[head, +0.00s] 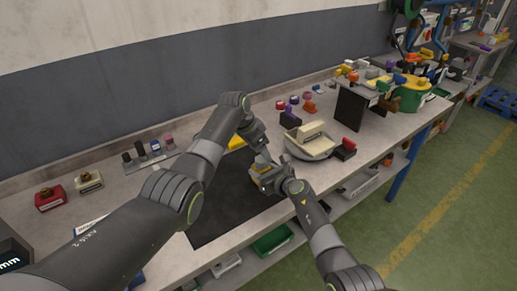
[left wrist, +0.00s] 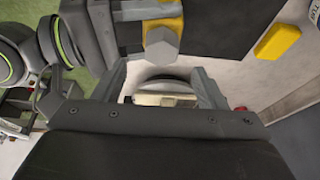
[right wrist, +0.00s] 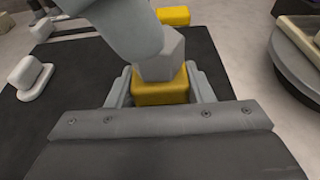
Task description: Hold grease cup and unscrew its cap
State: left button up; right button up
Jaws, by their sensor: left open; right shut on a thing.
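The grease cup has a yellow body (right wrist: 160,92) and a grey hexagonal cap (right wrist: 163,62). My right gripper (right wrist: 160,85) is shut on the yellow body and holds it over the dark mat. The cup also shows at the top of the left wrist view, with its cap (left wrist: 160,46) towards my left gripper. My left gripper (left wrist: 163,75) is open and empty, with the cap just beyond its fingertips. In the head view both grippers meet near the mat, and the arms partly hide the cup.
The dark mat (head: 215,205) lies on the grey bench. A yellow block (head: 237,142) sits at its far edge. A round tray (head: 308,152) with a cream part stands to the right, beside a red-topped block (head: 346,148). Small blocks (head: 50,197) stand at the left.

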aim_at(260, 160)
pick_arm(q)
jog(key=shift+f, duration=0.1)
jog(key=shift+f, duration=1.9)
jog(key=c, duration=1.2)
jog(key=shift+n, duration=0.7)
jog(key=shift+c, duration=0.3)
jog(key=shift+r+t, duration=0.3)
jog(key=shift+r, duration=1.3)
jog(key=shift+r, duration=2.45)
